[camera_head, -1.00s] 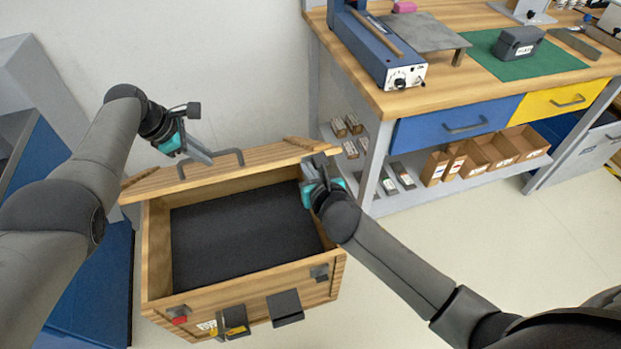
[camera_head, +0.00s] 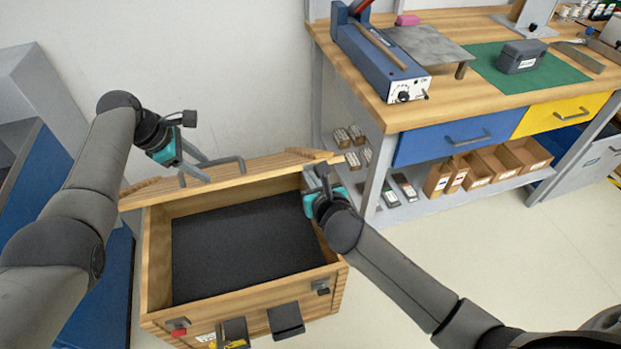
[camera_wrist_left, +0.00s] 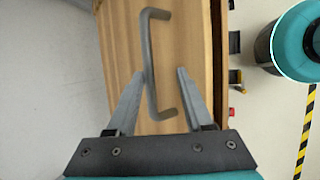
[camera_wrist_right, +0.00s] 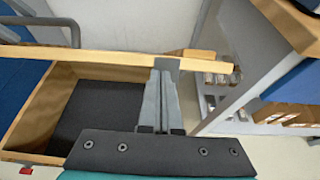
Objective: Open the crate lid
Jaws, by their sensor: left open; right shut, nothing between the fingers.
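The wooden crate (camera_head: 158,262) stands open on the floor, with a dark interior. Its lid (camera_head: 262,166) stands raised along the back edge, seen nearly edge-on. The grey lid handle (camera_head: 212,166) also shows in the left wrist view (camera_wrist_left: 150,60). My left gripper (camera_head: 203,158) is open at the handle; in the left wrist view the handle bar runs between the fingers (camera_wrist_left: 162,75), close to the left one. My right gripper (camera_head: 322,174) is shut and empty at the lid's right end; its fingertips (camera_wrist_right: 166,66) overlap the lid's edge in the right wrist view, contact unclear.
Latches (camera_head: 286,320) hang on the crate's front. A workbench (camera_head: 388,118) with drawers and a lower shelf of boxes stands close to the right. A blue cabinet (camera_head: 108,290) is at the left, the wall behind. Floor at front right is clear.

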